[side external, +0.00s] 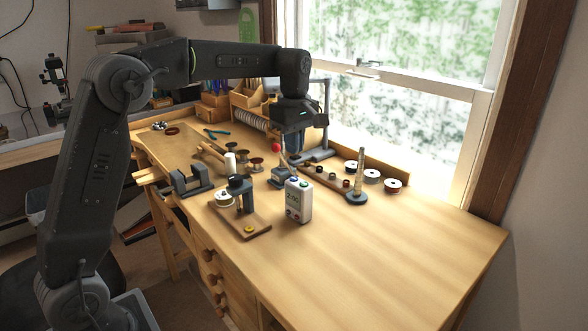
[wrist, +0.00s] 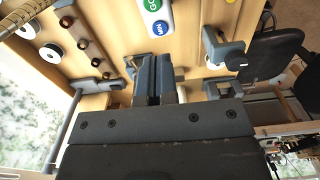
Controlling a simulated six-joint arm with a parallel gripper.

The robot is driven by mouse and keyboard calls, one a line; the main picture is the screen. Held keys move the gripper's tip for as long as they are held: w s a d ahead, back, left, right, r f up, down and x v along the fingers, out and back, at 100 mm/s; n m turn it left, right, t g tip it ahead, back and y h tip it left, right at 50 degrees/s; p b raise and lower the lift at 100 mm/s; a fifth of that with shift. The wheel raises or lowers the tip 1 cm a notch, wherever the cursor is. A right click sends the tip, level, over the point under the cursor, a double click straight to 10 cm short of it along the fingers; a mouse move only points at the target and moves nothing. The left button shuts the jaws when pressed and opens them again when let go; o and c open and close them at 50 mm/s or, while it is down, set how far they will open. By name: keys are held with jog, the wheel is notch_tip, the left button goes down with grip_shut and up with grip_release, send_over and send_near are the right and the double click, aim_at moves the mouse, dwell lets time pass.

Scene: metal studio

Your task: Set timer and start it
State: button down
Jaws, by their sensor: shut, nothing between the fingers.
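The timer (side external: 298,201) is a small white upright box on the bench, with a greenish display on its front and a blue button on top. The display digits are too small to read surely. In the wrist view, the timer (wrist: 156,17) shows at the top edge with a green "GO" button and a blue "MIN" button; part of it is cut off. My gripper (side external: 294,150) points down, above and behind the timer, apart from it. In the wrist view, my gripper (wrist: 153,58) has its dark fingers together and empty, with the buttons beyond the tips.
A spool rack (side external: 325,180) with a tapered post (side external: 358,182) is behind right. White spools (side external: 372,176) lie near the window. The bench's right front is clear.

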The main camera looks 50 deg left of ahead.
aim_at(293, 178)
notch_tip(293, 178, down, 7)
jog(key=shift+r, duration=0.2)
dwell(0.3)
jog(key=shift+s+f, duration=0.15)
jog(key=shift+f, duration=0.9)
notch_tip(293, 178, up, 16)
jog(key=shift+w+f, duration=0.2)
jog(key=shift+r, duration=0.25)
